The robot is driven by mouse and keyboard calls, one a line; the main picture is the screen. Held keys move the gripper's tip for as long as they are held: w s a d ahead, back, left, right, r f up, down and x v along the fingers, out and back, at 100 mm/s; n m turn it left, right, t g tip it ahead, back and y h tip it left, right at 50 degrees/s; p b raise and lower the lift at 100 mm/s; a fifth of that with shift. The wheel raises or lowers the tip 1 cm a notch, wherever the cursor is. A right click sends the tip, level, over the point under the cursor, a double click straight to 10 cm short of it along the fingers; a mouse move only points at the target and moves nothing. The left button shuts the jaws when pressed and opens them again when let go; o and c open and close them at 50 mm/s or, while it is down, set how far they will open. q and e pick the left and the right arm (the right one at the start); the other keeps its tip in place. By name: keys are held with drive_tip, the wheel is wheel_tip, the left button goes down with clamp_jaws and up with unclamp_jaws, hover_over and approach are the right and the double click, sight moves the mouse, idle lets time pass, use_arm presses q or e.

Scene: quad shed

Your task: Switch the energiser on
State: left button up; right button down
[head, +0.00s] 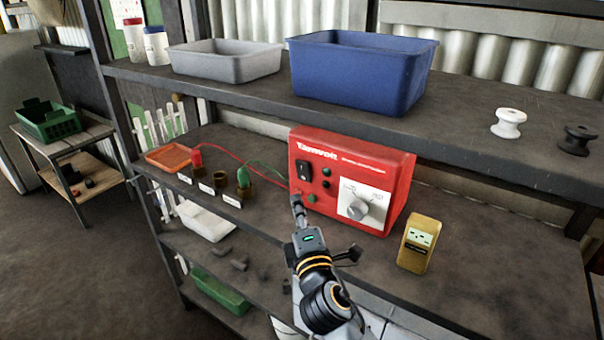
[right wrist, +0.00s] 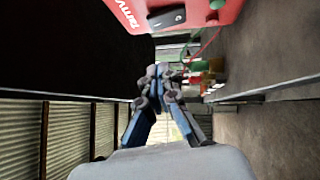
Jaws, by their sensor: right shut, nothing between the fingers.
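The red energiser (head: 350,165) stands on the middle shelf, with a black rocker switch (head: 304,171) at the left of its front face and a grey dial (head: 358,210) on a white plate at lower right. Whether the switch is on or off is too small to tell. My right gripper (head: 297,201) is shut and empty, in front of the energiser's lower left corner and below the switch. In the right wrist view, the shut fingertips (right wrist: 160,72) show below the energiser's red face and its black switch (right wrist: 167,18). My left gripper is not in view.
Red and green leads run left from the energiser to terminals (head: 243,178) near an orange tray (head: 168,158). A yellow meter (head: 418,243) stands to its right. The upper shelf above holds a blue bin (head: 360,80) and a grey tray (head: 225,65).

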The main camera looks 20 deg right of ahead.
approach(298, 164)
drive_tip(key=w+a, duration=0.2)
drive_tip(key=w, duration=0.1)
drive_tip(key=shift+w+d+r+p, duration=0.2)
drive_tip(key=shift+w+d+p, duration=0.25)
drive_tip(key=shift+w+d, duration=0.1)
drive_tip(key=shift+w+d+r+p, duration=0.25)
drive_tip(key=shift+w+d+p, duration=0.15)
drive_tip(key=shift+w+d, duration=0.1)
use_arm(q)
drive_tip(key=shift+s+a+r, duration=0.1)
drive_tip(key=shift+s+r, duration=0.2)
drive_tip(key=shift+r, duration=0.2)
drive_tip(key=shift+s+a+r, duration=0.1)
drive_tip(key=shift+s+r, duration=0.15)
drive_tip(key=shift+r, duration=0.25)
use_arm(e)
drive_tip(key=shift+w+d, duration=0.25)
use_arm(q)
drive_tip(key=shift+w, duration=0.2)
